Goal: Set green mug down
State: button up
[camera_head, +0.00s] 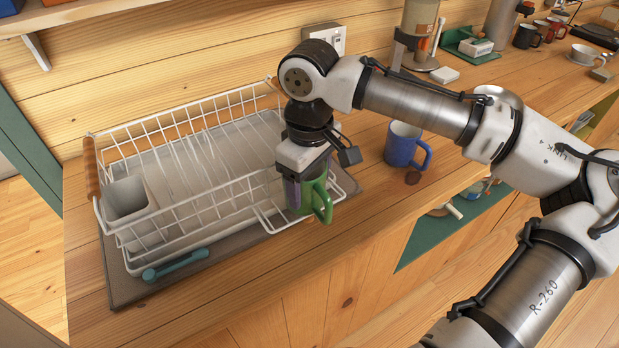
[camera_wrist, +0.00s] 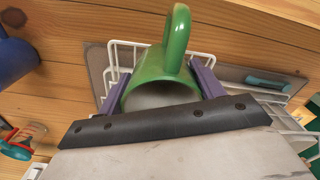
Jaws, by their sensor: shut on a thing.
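The green mug (camera_head: 314,196) is in my gripper at the right end of the white wire dish rack (camera_head: 185,213). My gripper (camera_head: 305,180) points down and is shut on the mug. In the wrist view, the green mug (camera_wrist: 165,75) sits between the two purple fingers of my gripper (camera_wrist: 160,85), with its handle toward the top of the picture and its opening facing the camera. The mug's base is hidden, so I cannot tell whether it touches anything below.
A blue mug (camera_head: 405,146) stands on the wooden counter right of my gripper. A teal brush (camera_head: 176,264) lies in front of the rack on a grey mat (camera_head: 122,284). A grey utensil cup (camera_head: 127,199) is at the rack's left end.

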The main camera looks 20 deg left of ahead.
jog(key=shift+f, duration=0.45)
jog(key=o, duration=1.2)
jog(key=shift+r, duration=0.15)
notch_tip(320, 180, up, 13)
jog(key=shift+f+b, duration=0.1)
jog(key=shift+b, duration=0.75)
